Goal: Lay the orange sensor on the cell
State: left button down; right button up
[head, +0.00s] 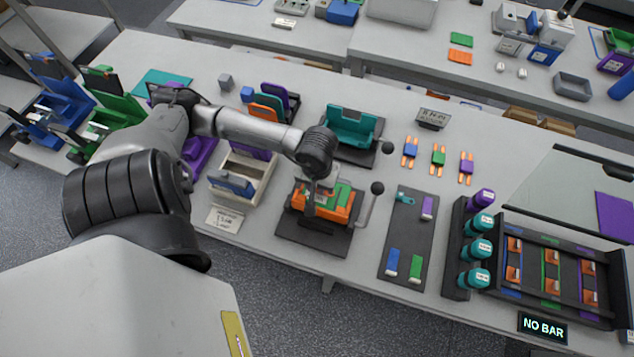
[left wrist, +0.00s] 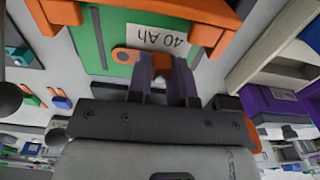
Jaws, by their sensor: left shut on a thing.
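My left gripper (head: 316,193) points down over the cell. In the left wrist view its fingers (left wrist: 168,72) are shut on the small orange sensor (left wrist: 125,57), whose rounded end with a hole sticks out on the left. The sensor is at the green face (left wrist: 92,40) of the cell, near the white label (left wrist: 158,38). Whether it touches the cell I cannot tell. My right gripper is not in view.
A lever with a dark knob (head: 377,188) stands right of the holder. A dark mat (head: 405,236) there carries a small teal sensor (head: 405,196) and several coloured blocks. A teal holder (head: 352,127) stands behind, and a pale open box (head: 246,180) is to the left.

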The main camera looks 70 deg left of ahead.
pick_arm(q)
jog(key=c, duration=0.9)
grip_release()
jog(key=shift+c, duration=0.2)
notch_tip(320, 180, up, 14)
